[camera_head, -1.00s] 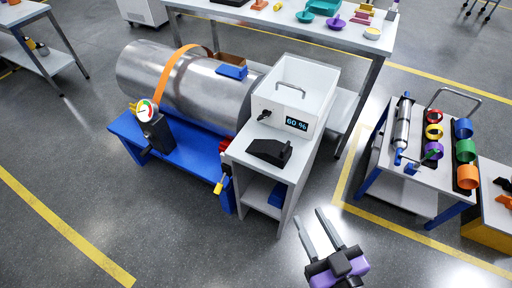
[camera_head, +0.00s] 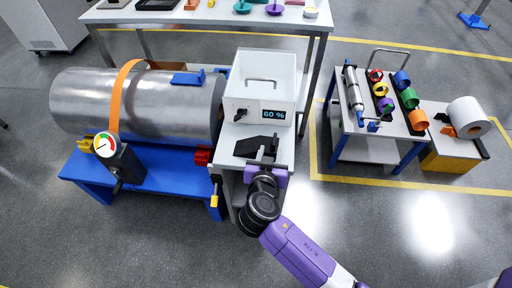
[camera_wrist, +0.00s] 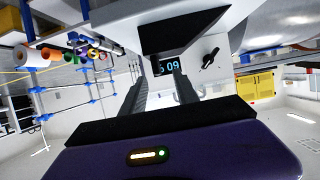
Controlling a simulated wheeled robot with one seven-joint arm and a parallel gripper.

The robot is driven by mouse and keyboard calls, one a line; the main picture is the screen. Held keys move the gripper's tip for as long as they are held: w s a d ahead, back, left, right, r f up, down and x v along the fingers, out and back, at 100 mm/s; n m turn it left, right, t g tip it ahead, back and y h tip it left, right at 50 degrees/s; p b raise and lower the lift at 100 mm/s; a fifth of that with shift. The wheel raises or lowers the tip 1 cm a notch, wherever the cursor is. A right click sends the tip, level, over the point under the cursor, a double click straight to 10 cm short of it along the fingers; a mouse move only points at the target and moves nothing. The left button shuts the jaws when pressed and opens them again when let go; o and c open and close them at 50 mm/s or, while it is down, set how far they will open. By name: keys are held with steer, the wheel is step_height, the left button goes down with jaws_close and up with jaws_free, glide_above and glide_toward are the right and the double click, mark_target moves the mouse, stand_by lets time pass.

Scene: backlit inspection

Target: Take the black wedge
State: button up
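The black wedge (camera_head: 250,146) lies on the top of a small white stand (camera_head: 226,160), in front of a white box with a 60 % display. My gripper (camera_head: 265,152) is at the near side of the wedge and hides part of it in the head view. In the wrist view the gripper (camera_wrist: 161,80) has its two fingers apart, with nothing visible between them. There the wedge (camera_wrist: 180,30) shows as a dark block near the top edge, past the fingertips. I cannot tell whether the fingers touch it.
The white box (camera_head: 262,75) stands close behind the wedge. A steel cylinder (camera_head: 170,105) on a blue cradle with a gauge (camera_head: 106,145) is at left. A cart with coloured rings (camera_head: 382,105) is at right. Floor between stand and cart is clear.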

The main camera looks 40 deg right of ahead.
mark_target(274, 144)
steer(key=x, duration=0.2)
steer(key=shift+w+d+f, duration=0.1)
steer(key=shift+w+d, duration=0.05)
steer(key=shift+d, duration=0.05)
steer(key=x, duration=0.2)
steer(key=p+x, duration=0.1)
steer(key=x, duration=0.1)
steer(key=shift+d, duration=0.3)
steer(key=shift+w+d+f, duration=0.1)
steer(key=shift+d+f, duration=0.05)
steer(key=shift+d, duration=0.2)
jaws_close()
stand_by(0.7)
